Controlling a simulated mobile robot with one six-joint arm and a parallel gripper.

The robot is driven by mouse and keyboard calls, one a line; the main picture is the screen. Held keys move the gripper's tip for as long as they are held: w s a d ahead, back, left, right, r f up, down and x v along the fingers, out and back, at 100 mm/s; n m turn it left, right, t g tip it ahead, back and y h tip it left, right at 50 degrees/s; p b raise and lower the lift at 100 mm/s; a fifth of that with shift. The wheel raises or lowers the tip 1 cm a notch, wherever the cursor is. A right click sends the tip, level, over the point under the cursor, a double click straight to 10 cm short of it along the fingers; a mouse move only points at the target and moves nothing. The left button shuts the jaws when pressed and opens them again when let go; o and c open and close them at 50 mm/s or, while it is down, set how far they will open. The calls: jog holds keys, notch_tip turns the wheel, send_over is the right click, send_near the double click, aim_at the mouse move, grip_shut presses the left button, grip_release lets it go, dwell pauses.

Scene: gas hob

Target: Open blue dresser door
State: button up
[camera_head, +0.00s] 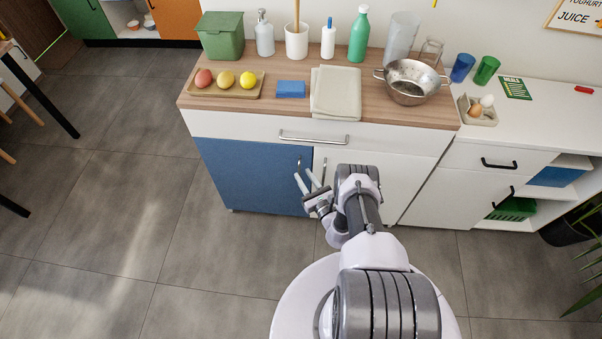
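The blue dresser door (250,176) is the left lower door of the wood-topped cabinet. It looks shut, flush with the front. Its slim upright metal handle (299,163) is near the door's right edge. My gripper (308,181) is in front of the cabinet, close to the line between the blue door and the white door (393,175). Its two fingers are spread apart with nothing seen between them. The fingertips appear just below the handle in the picture; I cannot tell whether they touch it. My arm hides part of the white door.
A white drawer with a bar handle (313,139) runs above the doors. The wooden top (275,103) carries a fruit tray, cloths, a colander (411,82) and bottles. Grey floor (120,220) is clear at left. A chair or table leg (38,90) stands farther left.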

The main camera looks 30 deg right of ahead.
jog(key=w, duration=0.3)
jog(key=shift+b, duration=0.3)
grip_shut()
dwell(1.2)
